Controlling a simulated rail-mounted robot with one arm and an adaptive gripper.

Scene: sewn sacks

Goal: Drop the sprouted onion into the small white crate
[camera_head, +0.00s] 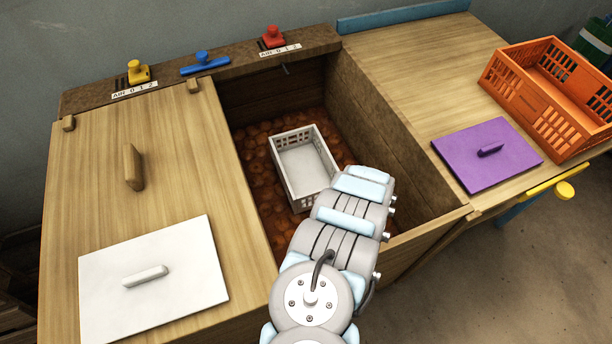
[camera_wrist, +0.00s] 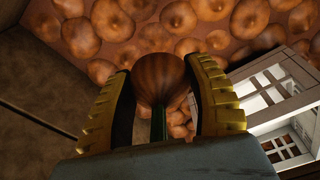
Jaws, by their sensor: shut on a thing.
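In the wrist view my gripper (camera_wrist: 162,95) has its two yellow ridged fingers on either side of a brown onion with a green sprout (camera_wrist: 160,78), and it is shut on this sprouted onion. The sprout points back toward the gripper's palm. The small white crate (camera_wrist: 290,105) is to the right of the fingers in the wrist view. In the head view the white crate (camera_head: 279,167) stands in the open bin on a layer of onions and looks empty. My arm hides the gripper and the held onion in the head view.
The open bin's wooden wall (camera_head: 375,140) rises around the crate. Many onions (camera_head: 262,165) cover its floor. A wooden lid panel and a white lid (camera_head: 150,285) lie left. A purple lid (camera_head: 486,155) and an orange crate (camera_head: 545,108) are on the right-hand top.

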